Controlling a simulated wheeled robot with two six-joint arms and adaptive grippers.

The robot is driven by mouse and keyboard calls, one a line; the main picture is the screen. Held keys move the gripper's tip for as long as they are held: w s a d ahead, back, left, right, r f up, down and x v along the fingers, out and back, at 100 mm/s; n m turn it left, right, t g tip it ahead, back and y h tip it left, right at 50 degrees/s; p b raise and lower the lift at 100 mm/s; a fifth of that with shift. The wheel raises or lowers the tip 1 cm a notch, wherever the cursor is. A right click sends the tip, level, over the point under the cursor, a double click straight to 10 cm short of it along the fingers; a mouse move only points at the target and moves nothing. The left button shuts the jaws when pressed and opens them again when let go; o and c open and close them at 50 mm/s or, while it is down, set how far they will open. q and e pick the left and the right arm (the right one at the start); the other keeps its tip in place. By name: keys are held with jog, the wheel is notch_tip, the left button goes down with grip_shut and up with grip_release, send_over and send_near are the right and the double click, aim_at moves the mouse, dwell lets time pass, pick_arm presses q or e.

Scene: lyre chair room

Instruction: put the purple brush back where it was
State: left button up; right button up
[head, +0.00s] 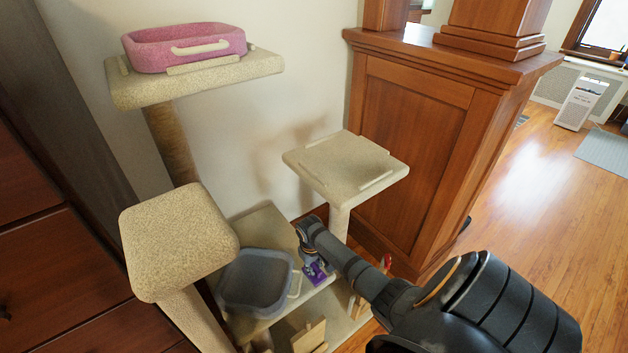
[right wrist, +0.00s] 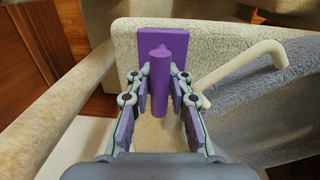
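The purple brush (head: 318,273) is low in the cat tree, right of the grey bin. In the right wrist view the brush (right wrist: 160,45) shows a flat rectangular plate with a round handle pointing toward the camera. My right gripper (right wrist: 160,85) has its fingers on both sides of the handle, close against it, and appears shut on it. In the head view my right gripper (head: 312,250) reaches down beside the small raised platform and partly hides the brush. Whether the brush touches the shelf cannot be told. My left gripper is not in view.
The grey bin (head: 252,283) with a cream handle stands just left of the brush. Carpeted platforms rise around it: a small square one (head: 345,163), a block (head: 178,240), and a high one with a pink tray (head: 185,47). A wooden pillar base (head: 415,130) stands behind.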

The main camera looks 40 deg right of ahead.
aim_at(314, 265)
jog(key=shift+o, duration=1.1)
notch_tip(314, 265, up, 5)
jog(key=shift+w+a+r+p, duration=0.1)
jog(key=shift+a+r+p, duration=0.1)
jog(key=shift+p, duration=0.85)
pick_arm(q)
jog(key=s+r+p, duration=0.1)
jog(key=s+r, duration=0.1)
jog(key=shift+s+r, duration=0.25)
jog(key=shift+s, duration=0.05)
pick_arm(e)
notch_tip(314, 265, up, 7)
jog(key=shift+a, duration=0.2)
jog(key=shift+f, duration=0.1)
